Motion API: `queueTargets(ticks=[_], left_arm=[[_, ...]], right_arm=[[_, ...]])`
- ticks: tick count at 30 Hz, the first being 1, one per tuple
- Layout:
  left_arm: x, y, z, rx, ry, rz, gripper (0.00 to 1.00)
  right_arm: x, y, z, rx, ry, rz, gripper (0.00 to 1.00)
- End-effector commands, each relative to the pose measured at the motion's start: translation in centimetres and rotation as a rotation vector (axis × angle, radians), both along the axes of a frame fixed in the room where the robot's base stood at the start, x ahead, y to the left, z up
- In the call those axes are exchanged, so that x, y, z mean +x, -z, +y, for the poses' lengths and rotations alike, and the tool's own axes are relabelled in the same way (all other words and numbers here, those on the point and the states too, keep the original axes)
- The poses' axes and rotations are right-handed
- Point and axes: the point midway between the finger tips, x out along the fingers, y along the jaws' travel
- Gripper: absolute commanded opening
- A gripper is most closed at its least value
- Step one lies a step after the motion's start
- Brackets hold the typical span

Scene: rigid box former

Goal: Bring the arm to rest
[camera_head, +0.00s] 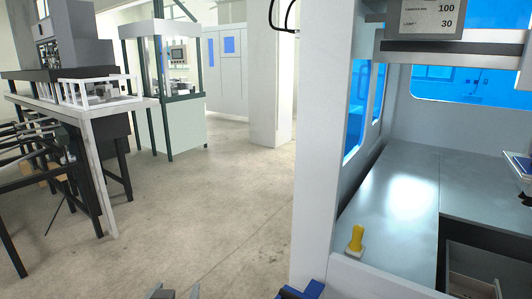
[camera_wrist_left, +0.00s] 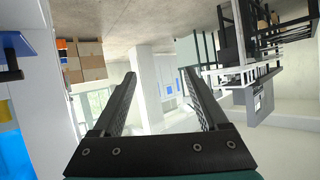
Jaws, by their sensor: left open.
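My left gripper (camera_head: 174,292) shows at the bottom edge of the head view, with only its two fingertips in the picture. They stand apart over the bare floor, with nothing between them. In the left wrist view, both dark ridged fingers of the left gripper (camera_wrist_left: 158,65) are spread wide and the gap is empty. The fingers touch nothing there. My right gripper is not in view.
A white-framed machine (camera_head: 88,105) stands left. The concrete floor (camera_head: 215,190) between them is clear. A blue part (camera_head: 302,291) shows at the bottom.

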Motion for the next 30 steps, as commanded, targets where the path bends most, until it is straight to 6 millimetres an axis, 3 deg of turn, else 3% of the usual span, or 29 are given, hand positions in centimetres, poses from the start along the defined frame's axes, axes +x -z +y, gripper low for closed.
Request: queueTargets(ticks=[1, 3, 6, 12, 16, 23, 30], left_arm=[[-2.6, 2.8, 0.1, -0.003, 0.008, 0.106, 0.76], [-6.0, 5.8, 0.1, -0.006, 0.029, 0.242, 0.76], [-10.7, 9.0, -0.1, -0.010, 0.066, 0.412, 0.76], [-18.7, 12.6, -0.7, -0.020, 0.145, 0.672, 0.76], [-23.5, 13.8, -1.1, -0.031, 0.202, 0.814, 0.76], [-22.4, 18.8, -1.3, -0.030, 0.205, 0.837, 0.76], [-22.4, 25.8, -1.4, -0.030, 0.208, 0.871, 0.76]], right_arm=[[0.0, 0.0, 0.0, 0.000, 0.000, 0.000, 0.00], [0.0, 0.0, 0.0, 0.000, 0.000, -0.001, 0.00], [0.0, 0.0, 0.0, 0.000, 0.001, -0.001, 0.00], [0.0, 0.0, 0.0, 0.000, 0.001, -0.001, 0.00], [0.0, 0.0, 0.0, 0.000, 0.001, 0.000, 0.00], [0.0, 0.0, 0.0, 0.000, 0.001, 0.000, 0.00], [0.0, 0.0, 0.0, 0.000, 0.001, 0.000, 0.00]])
